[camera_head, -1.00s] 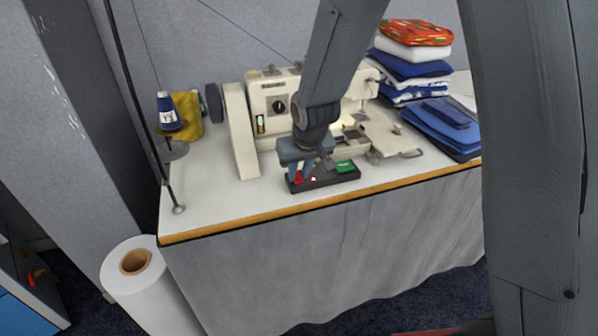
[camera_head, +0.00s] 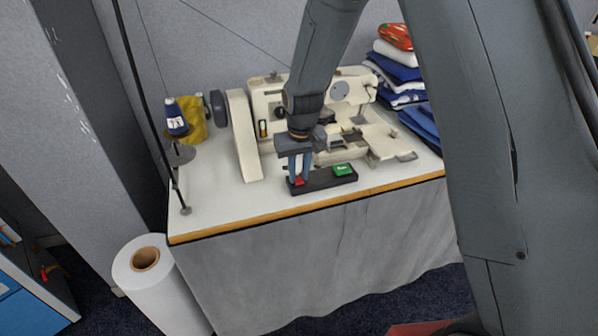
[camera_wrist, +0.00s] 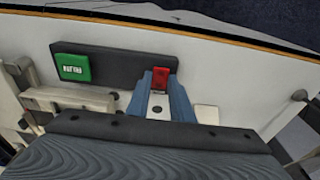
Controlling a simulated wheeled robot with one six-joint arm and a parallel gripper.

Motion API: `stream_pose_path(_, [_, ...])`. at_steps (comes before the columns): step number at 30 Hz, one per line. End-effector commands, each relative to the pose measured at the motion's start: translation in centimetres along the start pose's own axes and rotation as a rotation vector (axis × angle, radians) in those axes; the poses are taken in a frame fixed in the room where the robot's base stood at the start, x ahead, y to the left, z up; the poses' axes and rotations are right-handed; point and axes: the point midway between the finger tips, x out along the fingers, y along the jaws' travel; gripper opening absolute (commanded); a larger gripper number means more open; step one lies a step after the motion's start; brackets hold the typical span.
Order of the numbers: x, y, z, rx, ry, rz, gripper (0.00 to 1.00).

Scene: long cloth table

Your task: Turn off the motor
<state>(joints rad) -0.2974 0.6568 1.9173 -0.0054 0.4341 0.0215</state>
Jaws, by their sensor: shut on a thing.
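The motor's control is a dark switch box (camera_head: 322,180) on the front of the table, with a red switch (camera_head: 300,182) at its left end and a green button (camera_head: 342,170) at its right. My gripper (camera_head: 299,178) points down at the red end. In the wrist view, the blue fingers of my gripper (camera_wrist: 161,84) are shut on the red switch (camera_wrist: 160,76), one on each side. The green button (camera_wrist: 73,67) with white lettering is clear of the fingers. The cream sewing machine (camera_head: 240,130) stands behind the box, partly hidden by my arm.
Folded fabrics (camera_head: 396,72) are stacked at the right, partly hidden by my arm. A white roll (camera_head: 160,283) stands on the floor. The table's left front is clear.

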Motion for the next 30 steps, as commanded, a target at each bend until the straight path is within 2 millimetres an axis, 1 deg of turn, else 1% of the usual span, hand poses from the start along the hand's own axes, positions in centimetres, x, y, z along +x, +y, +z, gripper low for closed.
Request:
stream_pose_path(7, [0.0, 0.0, -0.1, 0.000, 0.001, 0.000, 0.00])
stream_pose_path(8, [0.0, 0.0, -0.1, 0.000, 0.001, 0.000, 0.25])
stream_pose_path(10, [0.0, 0.0, 0.0, 0.000, 0.001, 0.000, 0.37])
stream_pose_path(11, [0.0, 0.0, 0.0, 0.000, 0.001, 0.000, 0.39])
stream_pose_path(19, [-0.1, 0.0, 0.0, 0.001, 0.001, 0.000, 0.39])
stream_pose_path(22, [-0.5, 0.0, -0.1, 0.001, 0.003, 0.000, 0.39])
stream_pose_path(26, [-2.0, 0.0, -0.1, 0.000, 0.005, 0.000, 0.39])
stream_pose_path(30, [-4.1, 0.0, -0.1, 0.000, 0.004, 0.000, 0.39])
